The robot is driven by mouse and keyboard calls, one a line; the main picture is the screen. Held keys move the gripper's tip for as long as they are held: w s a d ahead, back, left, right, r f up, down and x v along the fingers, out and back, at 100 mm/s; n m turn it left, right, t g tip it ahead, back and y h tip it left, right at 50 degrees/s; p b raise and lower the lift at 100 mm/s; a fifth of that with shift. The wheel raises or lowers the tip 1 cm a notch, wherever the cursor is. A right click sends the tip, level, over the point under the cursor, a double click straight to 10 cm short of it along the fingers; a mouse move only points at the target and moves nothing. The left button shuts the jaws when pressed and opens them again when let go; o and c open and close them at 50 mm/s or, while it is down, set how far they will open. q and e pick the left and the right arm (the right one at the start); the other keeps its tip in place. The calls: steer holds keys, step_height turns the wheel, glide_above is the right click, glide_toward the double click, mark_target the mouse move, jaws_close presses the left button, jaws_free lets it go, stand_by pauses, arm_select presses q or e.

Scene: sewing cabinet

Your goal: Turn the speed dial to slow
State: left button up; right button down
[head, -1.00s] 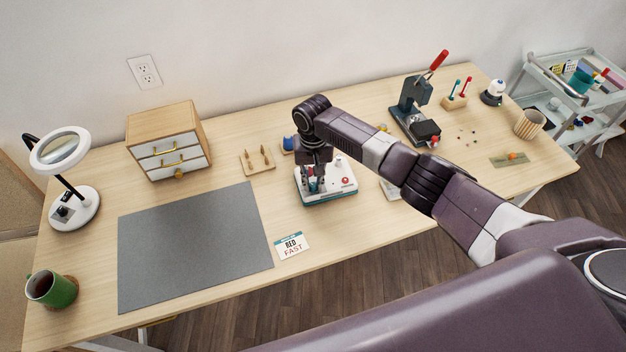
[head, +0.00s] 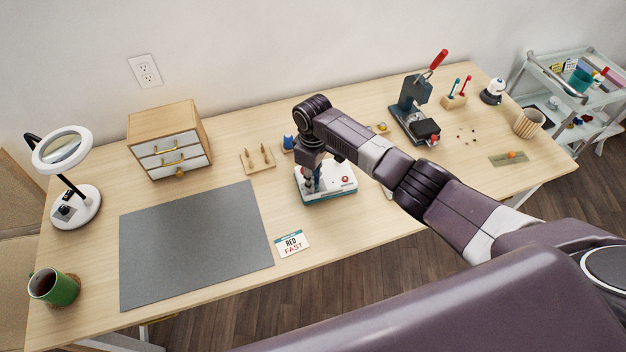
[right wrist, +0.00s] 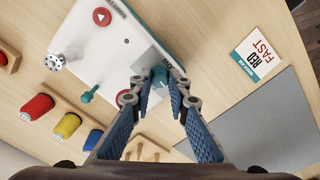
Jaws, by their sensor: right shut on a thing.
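The white machine (head: 340,183) with a teal base stands near the middle of the table. It also shows in the right wrist view (right wrist: 103,52). My right gripper (head: 311,186) points down over its left part. In the right wrist view, my right gripper (right wrist: 160,84) has its two fingertips on either side of a teal knob (right wrist: 160,76), apparently the speed dial, and is shut on it. A card (head: 291,243) reading "RED FAST" lies in front of the machine. My left gripper is not in view.
A second teal knob or lever (right wrist: 89,95), a red button (right wrist: 102,17) and a metal knob (right wrist: 54,62) are on the machine. Thread spools (right wrist: 67,125) stand beside it. A grey mat (head: 195,245) lies left, and a press (head: 413,110) stands back right.

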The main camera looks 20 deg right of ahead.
steer(key=n, duration=0.5)
steer(key=shift+n, duration=0.3)
steer(key=n+b, duration=0.1)
steer(key=n, duration=0.5)
steer(key=n+b, duration=0.1)
steer(key=n, duration=0.2)
steer(key=shift+n, duration=0.4)
steer(key=shift+n+b, duration=0.45)
steer(key=shift+n, duration=1.45)
steer(key=c, duration=1.8)
jaws_free()
